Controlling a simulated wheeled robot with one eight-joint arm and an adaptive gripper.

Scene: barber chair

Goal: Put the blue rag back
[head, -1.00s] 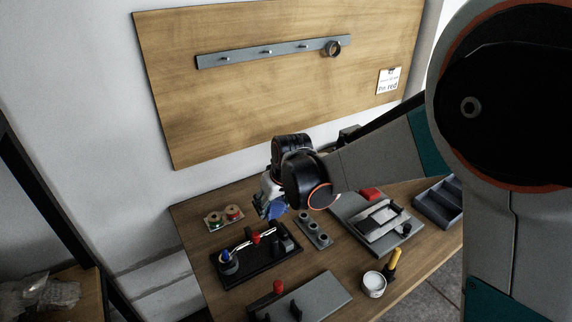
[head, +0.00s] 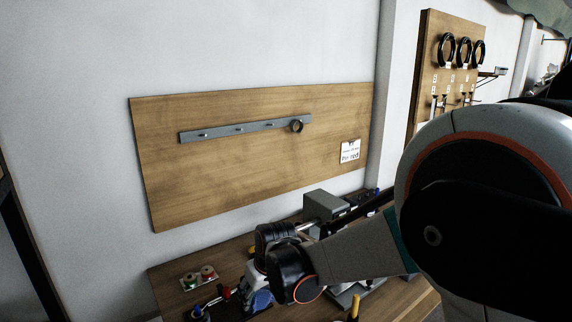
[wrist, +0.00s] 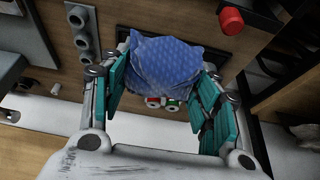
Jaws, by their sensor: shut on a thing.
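The blue rag (wrist: 165,66) is bunched between the teal fingers of my gripper (wrist: 167,75) in the wrist view. The fingers press it from both sides. In the head view a small part of the blue rag (head: 262,299) shows under my gripper (head: 258,292), low in the picture over the workbench. My wrist hides the rest of it there. Whether the rag touches anything below cannot be told.
A wooden wall board (head: 235,170) carries a grey peg rail (head: 222,132) with a dark ring (head: 296,126) at its right end and a note (head: 349,151). Red and green spools (head: 199,278) sit left on the workbench (head: 170,283). A red knob (wrist: 231,21) shows beside the rag.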

